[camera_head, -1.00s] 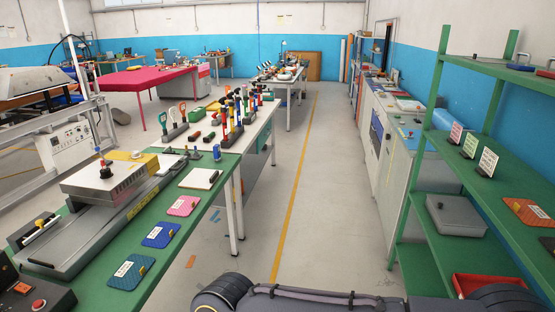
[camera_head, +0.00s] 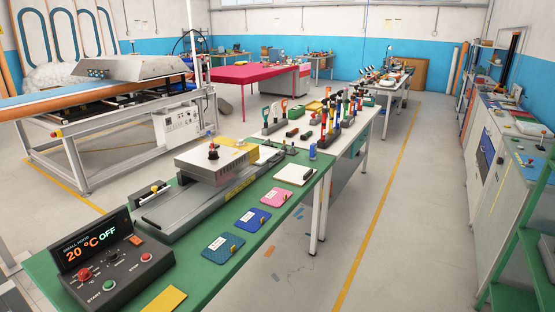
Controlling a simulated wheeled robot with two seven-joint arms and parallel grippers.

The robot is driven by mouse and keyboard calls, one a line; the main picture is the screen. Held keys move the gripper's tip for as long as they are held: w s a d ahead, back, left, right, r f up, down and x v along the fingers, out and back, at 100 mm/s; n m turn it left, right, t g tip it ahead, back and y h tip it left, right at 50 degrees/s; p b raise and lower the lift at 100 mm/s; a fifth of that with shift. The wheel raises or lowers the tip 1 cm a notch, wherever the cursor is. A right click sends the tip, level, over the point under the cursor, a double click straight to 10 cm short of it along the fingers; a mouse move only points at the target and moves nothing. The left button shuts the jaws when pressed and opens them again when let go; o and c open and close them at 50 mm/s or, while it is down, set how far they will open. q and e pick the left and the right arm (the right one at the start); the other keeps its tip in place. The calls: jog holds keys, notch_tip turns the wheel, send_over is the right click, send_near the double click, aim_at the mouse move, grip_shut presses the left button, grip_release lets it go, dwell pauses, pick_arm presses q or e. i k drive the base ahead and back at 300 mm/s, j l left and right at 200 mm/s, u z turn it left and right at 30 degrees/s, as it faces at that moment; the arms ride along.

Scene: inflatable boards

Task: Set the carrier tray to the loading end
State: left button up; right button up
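What looks like the carrier tray (camera_head: 205,166) is a flat silver block with a dark-and-red knob on top. It sits on a long grey rail bed (camera_head: 172,213) on the green table, nearer the bed's far end. A yellow plate lies behind the block at its far side. The near stretch of the bed is bare. I cannot tell from the view which end is the loading end. Neither of my grippers is in view.
A control box (camera_head: 110,262) showing "20 °C OFF" stands at the table's near left. Blue (camera_head: 222,247), dark blue (camera_head: 252,219) and pink (camera_head: 276,197) pads lie along the right edge.

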aim_at(266, 154)
jog(key=i+l+u, duration=0.15)
jog(key=u, duration=0.25)
jog(key=i+l+u, duration=0.15)
jog(key=u, duration=0.3)
jog(key=i+l+u, duration=0.1)
jog(key=l, duration=0.25)
jog(key=i+l, duration=0.2)
jog(key=l, duration=0.15)
jog(key=i+l+u, duration=0.15)
jog(key=l, duration=0.2)
jog(key=i+l, duration=0.1)
jog(key=l, duration=0.25)
jog(key=i+l+u, duration=0.15)
jog(key=l, duration=0.2)
jog(key=i+l, duration=0.1)
jog(key=l, duration=0.25)
jog(key=i+l, duration=0.4)
jog(key=l, duration=0.15)
jog(key=i+l, duration=0.35)
jog(key=l, duration=0.15)
jog(key=u, duration=0.05)
